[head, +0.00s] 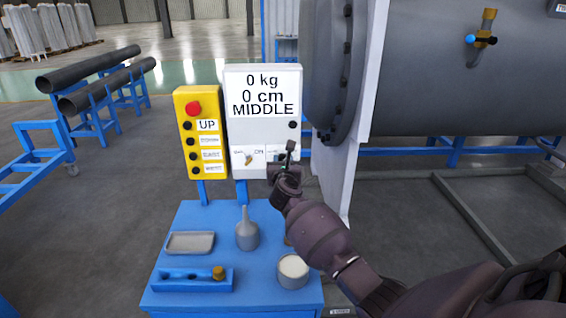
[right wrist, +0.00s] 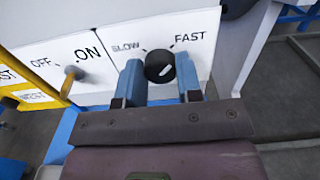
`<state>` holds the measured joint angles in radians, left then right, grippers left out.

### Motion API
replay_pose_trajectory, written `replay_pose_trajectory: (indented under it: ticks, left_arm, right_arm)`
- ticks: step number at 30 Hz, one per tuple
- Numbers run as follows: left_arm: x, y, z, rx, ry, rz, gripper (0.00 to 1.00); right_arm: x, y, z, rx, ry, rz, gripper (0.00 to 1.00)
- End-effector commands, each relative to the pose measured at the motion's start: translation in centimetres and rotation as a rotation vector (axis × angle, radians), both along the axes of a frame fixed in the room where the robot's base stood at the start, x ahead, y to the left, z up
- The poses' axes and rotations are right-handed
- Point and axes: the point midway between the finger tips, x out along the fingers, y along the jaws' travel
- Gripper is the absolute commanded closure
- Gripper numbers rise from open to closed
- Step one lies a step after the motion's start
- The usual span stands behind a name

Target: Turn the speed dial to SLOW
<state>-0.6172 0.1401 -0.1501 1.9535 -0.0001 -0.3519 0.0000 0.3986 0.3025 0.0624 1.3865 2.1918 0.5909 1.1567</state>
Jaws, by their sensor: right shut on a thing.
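The speed dial (right wrist: 159,66) is a black round knob with a white pointer line, on a white panel between the labels SLOW (right wrist: 125,47) and FAST (right wrist: 189,38). Its line slants up to the right, towards FAST. My right gripper (right wrist: 158,80) is shut on the dial, with one blue finger on each side. In the head view my right gripper (head: 284,160) is at the lower right of the white control box (head: 262,128) and hides the dial. The box's display reads 0 kg, 0 cm, MIDDLE. My left gripper is not in view.
An OFF/ON toggle (right wrist: 72,78) sits left of the dial. A yellow button box (head: 181,112) with a red knob stands beside the control box. A blue table (head: 210,220) below holds a grey tray, a bottle, a cup and a blue rack. A large grey flanged shell (head: 420,90) stands right.

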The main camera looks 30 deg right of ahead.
Motion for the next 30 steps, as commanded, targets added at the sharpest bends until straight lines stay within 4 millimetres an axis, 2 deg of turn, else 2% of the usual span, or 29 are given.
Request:
replay_pose_trajectory:
  ticks: [11,30]
  left_arm:
    - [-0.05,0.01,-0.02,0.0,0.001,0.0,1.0]
    - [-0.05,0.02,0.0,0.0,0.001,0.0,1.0]
  right_arm:
    - [0.02,0.09,-0.07,-0.172,0.106,0.0,0.91]
    - [0.09,0.17,-0.15,-0.687,0.423,0.0,0.91]
